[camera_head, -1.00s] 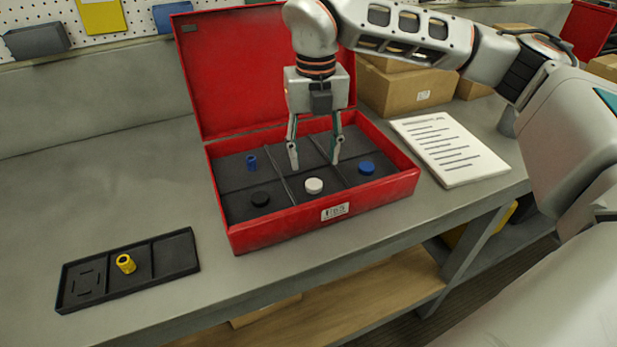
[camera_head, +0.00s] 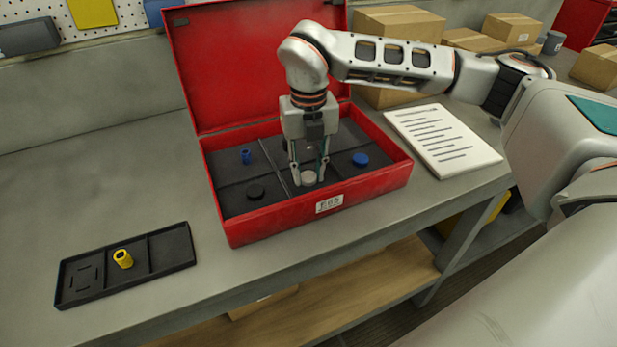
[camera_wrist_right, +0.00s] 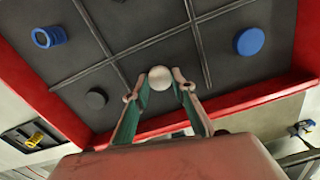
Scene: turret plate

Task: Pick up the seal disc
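The red case (camera_head: 260,230) stands open on the bench, its dark inside divided into compartments. A white disc (camera_head: 309,178) lies in the front middle compartment and also shows in the wrist view (camera_wrist_right: 160,76). A black disc (camera_head: 256,192) lies to its left and a blue disc (camera_head: 360,159) to its right; the frames do not say which is the seal disc. My right gripper (camera_head: 309,182) points down with a finger on each side of the white disc. In the wrist view its fingers (camera_wrist_right: 160,92) are apart, with gaps beside the disc. My left gripper is out of view.
A blue cylinder (camera_head: 246,157) stands in the case's back left compartment. A dark tray (camera_head: 172,250) with a yellow cylinder (camera_head: 122,259) lies on the bench at front left. A printed sheet (camera_head: 440,140) lies right of the case. Cardboard boxes (camera_head: 402,22) stand behind.

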